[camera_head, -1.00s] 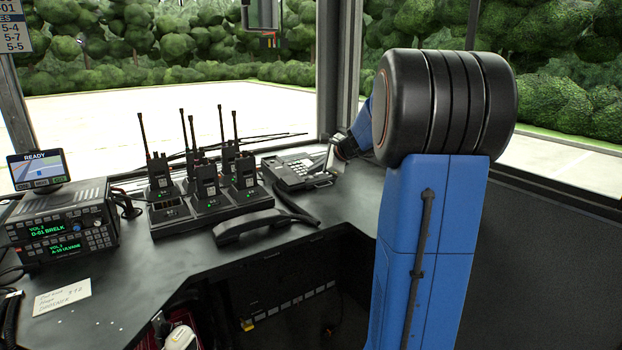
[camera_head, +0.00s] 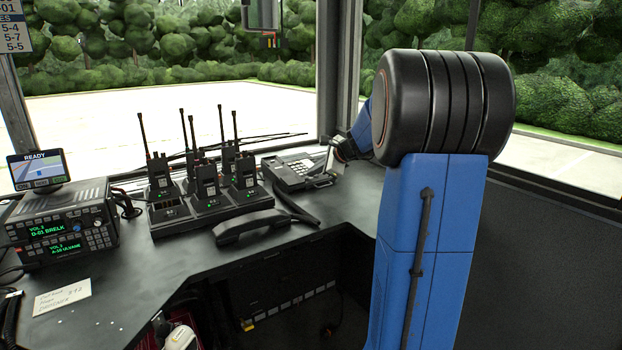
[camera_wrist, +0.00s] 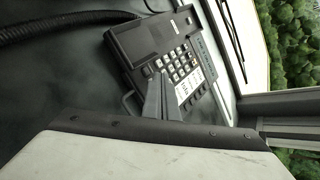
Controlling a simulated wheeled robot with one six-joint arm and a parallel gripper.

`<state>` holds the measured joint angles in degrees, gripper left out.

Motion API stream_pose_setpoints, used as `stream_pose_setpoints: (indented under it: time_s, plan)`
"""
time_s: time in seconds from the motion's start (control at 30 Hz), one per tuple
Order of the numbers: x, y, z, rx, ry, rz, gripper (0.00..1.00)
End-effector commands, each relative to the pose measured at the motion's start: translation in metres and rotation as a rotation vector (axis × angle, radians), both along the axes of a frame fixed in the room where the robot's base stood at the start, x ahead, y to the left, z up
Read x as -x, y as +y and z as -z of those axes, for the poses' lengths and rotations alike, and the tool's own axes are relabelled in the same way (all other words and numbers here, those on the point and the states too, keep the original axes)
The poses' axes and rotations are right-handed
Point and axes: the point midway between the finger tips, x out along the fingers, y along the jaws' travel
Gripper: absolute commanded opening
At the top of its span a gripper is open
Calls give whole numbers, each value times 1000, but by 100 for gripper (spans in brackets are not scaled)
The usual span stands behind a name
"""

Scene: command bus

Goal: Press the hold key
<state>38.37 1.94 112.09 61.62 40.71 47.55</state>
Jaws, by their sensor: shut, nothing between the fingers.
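A dark desk phone (camera_head: 284,166) sits at the back of the desk, by the window corner. In the wrist view the phone (camera_wrist: 139,44) shows a block of pale number keys (camera_wrist: 178,65) and a light label strip with a row of dark keys (camera_wrist: 196,90) beside it. The key labels are too small to read, so I cannot tell which one is the hold key. My gripper (camera_wrist: 161,80) is shut and empty, with its fingertips over the near edge of the phone beside the keys. I cannot tell whether the tips touch. In the head view my gripper (camera_head: 328,168) is at the phone's right side.
The handset (camera_head: 246,226) lies off the phone on the desk, its coiled cord (camera_head: 297,207) running back. A charger (camera_head: 207,207) with several upright radios stands left of the phone. A radio console (camera_head: 62,225) and small screen (camera_head: 38,168) are farther left. The window is behind.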

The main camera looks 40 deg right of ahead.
Motion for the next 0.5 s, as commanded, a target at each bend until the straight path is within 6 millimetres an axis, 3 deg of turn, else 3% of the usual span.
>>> stream_pose_setpoints:
  time_s: [0.5]
  plan:
    - [2, 0, -13, 0, 0, 0, 0]
